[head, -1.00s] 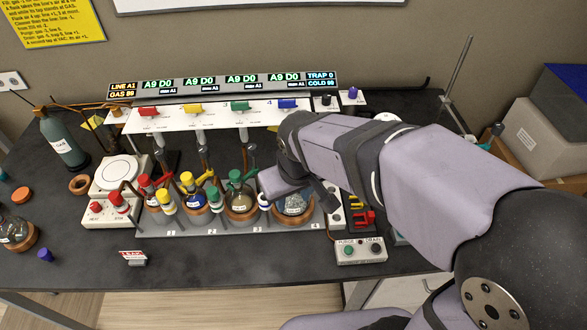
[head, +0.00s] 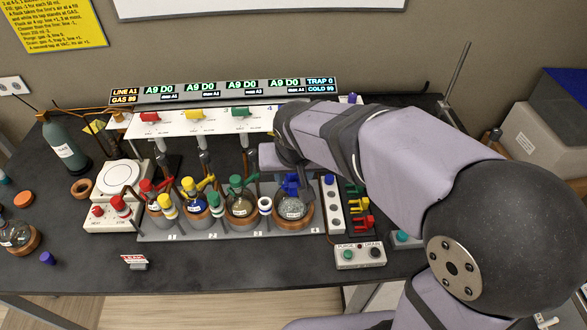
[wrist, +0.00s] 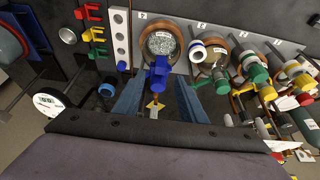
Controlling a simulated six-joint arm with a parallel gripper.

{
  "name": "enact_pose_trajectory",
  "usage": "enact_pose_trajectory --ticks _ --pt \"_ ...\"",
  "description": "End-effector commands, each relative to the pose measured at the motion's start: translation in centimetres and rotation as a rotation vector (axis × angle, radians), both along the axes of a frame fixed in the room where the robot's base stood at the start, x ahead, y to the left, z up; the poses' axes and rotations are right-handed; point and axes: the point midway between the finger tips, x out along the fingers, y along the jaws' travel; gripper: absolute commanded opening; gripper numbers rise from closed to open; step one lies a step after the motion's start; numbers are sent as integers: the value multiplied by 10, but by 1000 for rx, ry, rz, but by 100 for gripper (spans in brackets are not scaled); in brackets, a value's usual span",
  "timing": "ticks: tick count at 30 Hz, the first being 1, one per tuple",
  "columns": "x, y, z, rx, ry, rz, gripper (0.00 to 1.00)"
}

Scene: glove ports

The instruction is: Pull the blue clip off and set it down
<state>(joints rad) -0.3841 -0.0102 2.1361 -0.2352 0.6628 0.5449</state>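The blue clip appears as part of a blue mass (head: 291,185) at the neck of the rightmost round flask (head: 293,209). In the wrist view the blue clip (wrist: 158,72) is at that flask's neck; I cannot clearly separate it from the blue stopper or tap there. My gripper (wrist: 158,90) is open, with its two blue-grey fingers apart on either side below the blue parts and nothing visibly held. In the head view my gripper is behind the flask's neck, its fingertips mostly hidden by my own arm.
Other flasks with coloured tops stand left in the same tray (head: 200,232). A rack of green, yellow and red clips (head: 360,205) is to the right, beside a white strip with holes (head: 333,205). A control box (head: 360,254) is in front. The front table is mostly clear.

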Motion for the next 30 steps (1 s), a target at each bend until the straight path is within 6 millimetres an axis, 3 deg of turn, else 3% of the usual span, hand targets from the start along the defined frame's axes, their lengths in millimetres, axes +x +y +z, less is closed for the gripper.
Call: enact_pose_trajectory --ticks 9,21,26,30 --pt "12 -1 -30 -2 3 -1 38" --pt "14 0 -35 0 0 1 38" --pt "14 0 -35 0 0 1 2" --pt "14 0 -35 0 0 1 0"
